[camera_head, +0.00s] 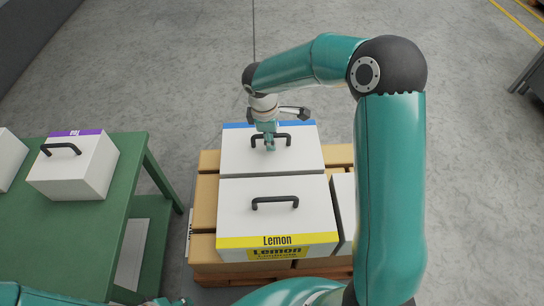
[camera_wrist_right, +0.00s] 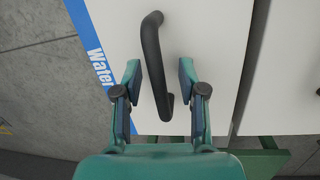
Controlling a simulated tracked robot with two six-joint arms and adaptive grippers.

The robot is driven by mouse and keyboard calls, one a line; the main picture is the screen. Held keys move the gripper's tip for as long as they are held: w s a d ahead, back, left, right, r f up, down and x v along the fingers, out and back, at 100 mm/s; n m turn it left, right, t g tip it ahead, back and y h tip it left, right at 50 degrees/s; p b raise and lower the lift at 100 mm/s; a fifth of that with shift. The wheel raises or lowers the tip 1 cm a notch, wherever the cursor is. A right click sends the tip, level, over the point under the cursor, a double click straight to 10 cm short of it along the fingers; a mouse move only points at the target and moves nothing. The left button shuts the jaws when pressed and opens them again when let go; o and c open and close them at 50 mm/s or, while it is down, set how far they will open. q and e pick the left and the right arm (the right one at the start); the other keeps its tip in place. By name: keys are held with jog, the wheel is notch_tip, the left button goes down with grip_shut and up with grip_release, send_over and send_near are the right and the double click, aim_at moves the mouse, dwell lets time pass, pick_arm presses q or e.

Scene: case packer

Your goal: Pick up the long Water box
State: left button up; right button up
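The Water box (camera_head: 238,154) is a white box with a blue edge strip and a black handle on top, at the back of the stack in the head view. The right wrist view shows its blue strip reading "Water" (camera_wrist_right: 93,52) and its handle (camera_wrist_right: 155,70). My right gripper (camera_head: 269,147) is at that handle. In the right wrist view the gripper (camera_wrist_right: 160,82) is open, with one finger on each side of the handle and gaps between. My left gripper (camera_head: 170,301) only just shows at the bottom edge of the head view; its fingers cannot be made out.
A white Lemon box (camera_head: 240,211) with a yellow strip stands directly in front of the Water box. Brown cartons (camera_head: 205,205) lie under them on a pallet (camera_head: 215,279). A green table (camera_head: 110,222) at the left holds a purple-striped white box (camera_head: 82,170).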

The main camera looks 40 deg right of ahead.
grip_shut()
jog(key=shift+r, duration=0.1)
jog(key=shift+r, duration=0.1)
